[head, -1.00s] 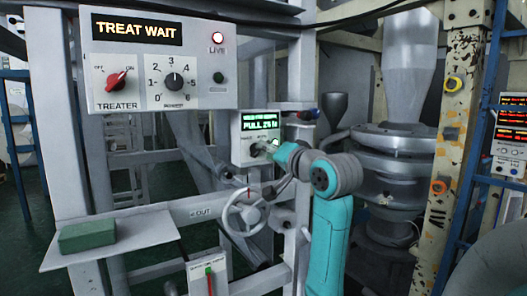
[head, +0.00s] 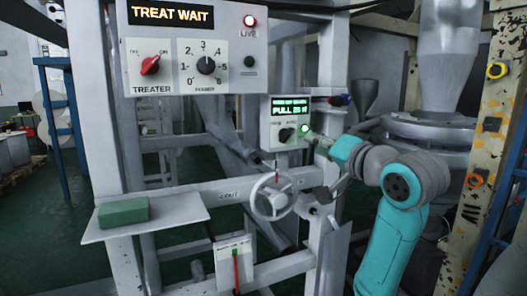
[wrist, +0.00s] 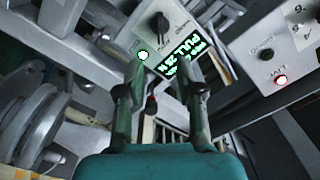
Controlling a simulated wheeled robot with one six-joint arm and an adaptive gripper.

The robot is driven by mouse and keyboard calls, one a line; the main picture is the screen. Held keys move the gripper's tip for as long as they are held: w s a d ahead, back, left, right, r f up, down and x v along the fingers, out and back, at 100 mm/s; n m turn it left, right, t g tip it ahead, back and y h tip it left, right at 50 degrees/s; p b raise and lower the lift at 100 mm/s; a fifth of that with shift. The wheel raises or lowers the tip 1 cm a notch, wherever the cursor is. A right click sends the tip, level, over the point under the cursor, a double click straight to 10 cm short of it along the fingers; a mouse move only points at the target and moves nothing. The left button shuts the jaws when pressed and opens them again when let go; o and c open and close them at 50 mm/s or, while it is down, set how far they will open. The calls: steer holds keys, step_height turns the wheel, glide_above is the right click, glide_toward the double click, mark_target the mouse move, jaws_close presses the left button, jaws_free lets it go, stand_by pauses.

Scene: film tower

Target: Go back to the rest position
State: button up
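My teal arm reaches in from the right in the head view. My gripper (head: 324,146) is just right of the small panel (head: 270,133), whose green display reads PULL and a number I cannot read surely. In the wrist view my gripper (wrist: 162,68) has its two fingers apart with nothing held between them. The panel's lit green-white button (wrist: 143,55) and black knob (wrist: 159,25) lie beyond the fingertips. The gripper appears clear of the panel, though the exact gap is hard to tell.
A treater box (head: 200,95) reads TREAT WAIT, with a red knob (head: 150,65) and a lit red LIVE lamp (head: 249,20). Below are a handwheel (head: 273,196), a shelf (head: 175,212) with a green block (head: 123,212), and a red lever (head: 236,272). A yellow post (head: 490,130) stands right.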

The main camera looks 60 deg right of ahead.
steer(key=shift+f, duration=0.1)
steer(key=w+a+f+n+y, duration=0.1)
steer(key=w+a+f, duration=0.3)
steer(key=f, duration=0.5)
steer(key=w+a+f+t+y, duration=0.1)
steer(key=w+a+f, duration=0.25)
steer(key=f, duration=0.55)
steer(key=w+a+f+n+y, duration=0.1)
steer(key=w+a+f, duration=0.25)
steer(key=f, duration=0.55)
steer(key=s+a+f+n, duration=0.2)
steer(key=a+f, duration=0.6)
steer(key=f, duration=0.2)
steer(key=s+a+f+n+y, duration=0.3)
steer(key=s+a+f+n, duration=0.1)
steer(key=s+a+f, duration=0.75)
steer(key=s+a+n+y, duration=0.1)
steer(key=s+a+n, duration=0.2)
steer(key=s, duration=0.5)
steer(key=s+a+f+n+g+y, duration=0.1)
steer(key=s+a+n, duration=0.3)
steer(key=s, duration=0.5)
steer(key=shift+s+a+y, duration=0.2)
steer(key=shift+a+y, duration=0.45)
steer(key=shift+y, duration=0.15)
